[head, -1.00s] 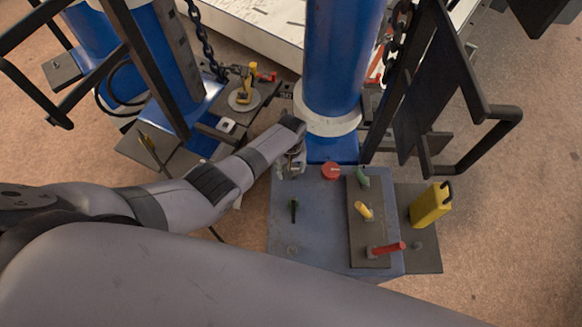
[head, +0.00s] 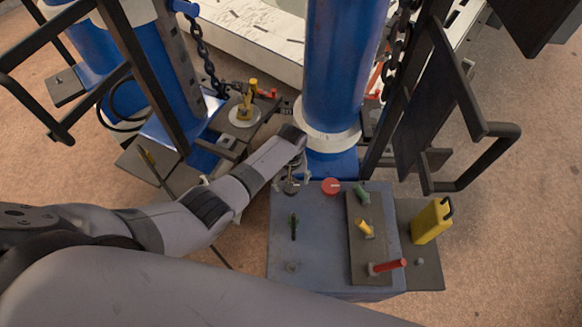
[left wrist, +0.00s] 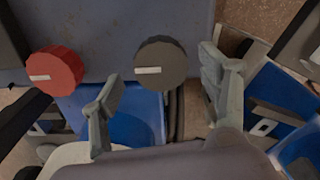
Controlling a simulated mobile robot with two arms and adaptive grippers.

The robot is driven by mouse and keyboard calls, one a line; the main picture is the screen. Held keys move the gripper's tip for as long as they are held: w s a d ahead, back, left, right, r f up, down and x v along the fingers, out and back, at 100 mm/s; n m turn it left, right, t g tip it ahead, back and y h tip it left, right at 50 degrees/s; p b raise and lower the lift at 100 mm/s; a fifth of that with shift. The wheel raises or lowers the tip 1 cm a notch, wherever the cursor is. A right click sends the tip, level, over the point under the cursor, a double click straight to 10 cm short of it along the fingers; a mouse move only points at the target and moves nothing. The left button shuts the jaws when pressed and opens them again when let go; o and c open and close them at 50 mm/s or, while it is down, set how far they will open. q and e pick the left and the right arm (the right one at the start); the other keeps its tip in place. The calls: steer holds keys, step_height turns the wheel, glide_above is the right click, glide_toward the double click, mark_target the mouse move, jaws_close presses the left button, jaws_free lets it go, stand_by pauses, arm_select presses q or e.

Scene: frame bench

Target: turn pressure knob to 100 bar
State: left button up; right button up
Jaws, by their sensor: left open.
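A dark grey round knob (left wrist: 160,63) with a white mark sits on the blue-grey console in the left wrist view. A red round knob (left wrist: 55,70) with a white mark sits to its left. In the head view the red knob (head: 331,186) is at the console's far edge and the grey knob (head: 290,187) is partly hidden by my left gripper (head: 292,178). In the left wrist view my left gripper (left wrist: 160,86) is open, one finger on each side of the grey knob; I cannot tell whether they touch it. No bar scale is readable. My right gripper is not in view.
A yellow canister (head: 431,221) stands to the right. A blue column (head: 340,70) rises just behind the knobs.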

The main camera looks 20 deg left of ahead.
arm_select(q)
step_height(320, 180, up, 10)
steer(key=shift+f, duration=0.25)
stand_by(0.6)
